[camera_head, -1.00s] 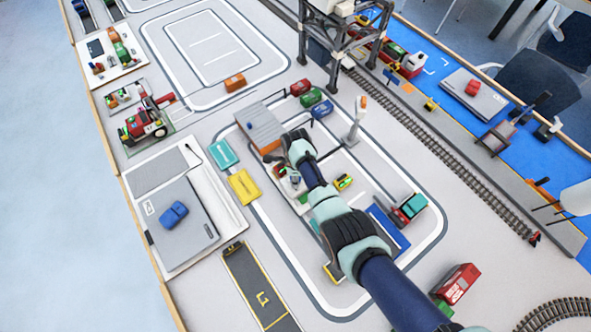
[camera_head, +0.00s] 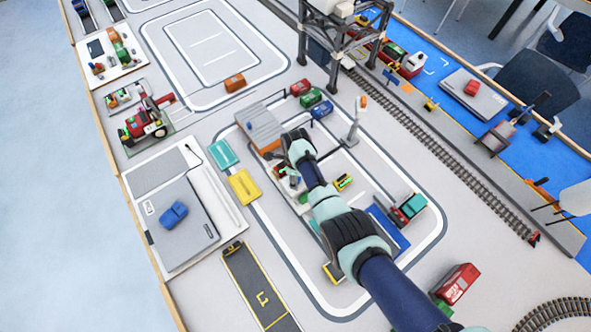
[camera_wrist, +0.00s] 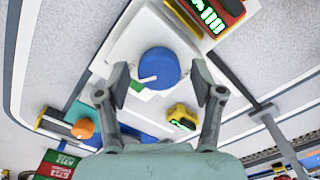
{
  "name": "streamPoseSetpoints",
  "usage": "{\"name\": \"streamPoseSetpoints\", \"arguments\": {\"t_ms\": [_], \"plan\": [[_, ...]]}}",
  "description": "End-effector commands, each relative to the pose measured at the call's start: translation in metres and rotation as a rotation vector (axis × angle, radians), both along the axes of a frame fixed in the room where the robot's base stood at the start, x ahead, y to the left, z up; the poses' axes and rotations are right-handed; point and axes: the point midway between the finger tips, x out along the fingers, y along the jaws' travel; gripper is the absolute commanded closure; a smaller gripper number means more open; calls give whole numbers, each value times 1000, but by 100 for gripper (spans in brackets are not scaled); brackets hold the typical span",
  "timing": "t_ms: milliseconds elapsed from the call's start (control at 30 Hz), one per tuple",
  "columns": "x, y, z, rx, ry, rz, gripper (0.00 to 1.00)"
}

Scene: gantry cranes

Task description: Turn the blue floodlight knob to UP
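The blue floodlight knob (camera_wrist: 158,67) sits on a white panel (camera_wrist: 122,45) in the wrist view. Its white pointer line is at the lower left of its face and points left. No UP label is readable. My gripper (camera_wrist: 160,84) is open, with one finger on each side of the knob. Gaps show between the fingers and the knob's sides, the right gap looking a little wider. In the head view my arm covers the knob, and the gripper is largely hidden behind the wrist.
In the wrist view, a red device with a green display (camera_wrist: 214,14) lies beyond the panel. A yellow device (camera_wrist: 182,116) and an orange knob (camera_wrist: 83,128) are nearer. In the head view, a grey-roofed block (camera_head: 262,128) stands close beside my wrist, and a lamp post (camera_head: 354,125) stands to its right.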

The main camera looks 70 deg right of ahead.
Motion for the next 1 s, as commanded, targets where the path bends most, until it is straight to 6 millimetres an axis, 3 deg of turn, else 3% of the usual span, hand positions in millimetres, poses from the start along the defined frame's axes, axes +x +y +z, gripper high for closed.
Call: {"name": "streamPoseSetpoints", "arguments": {"t_ms": [367,800,1000], "plan": [[0,0,7,-2,-1,1,31],[0,0,104,-2,-2,0,31],[0,0,119,0,0,0,31]]}}
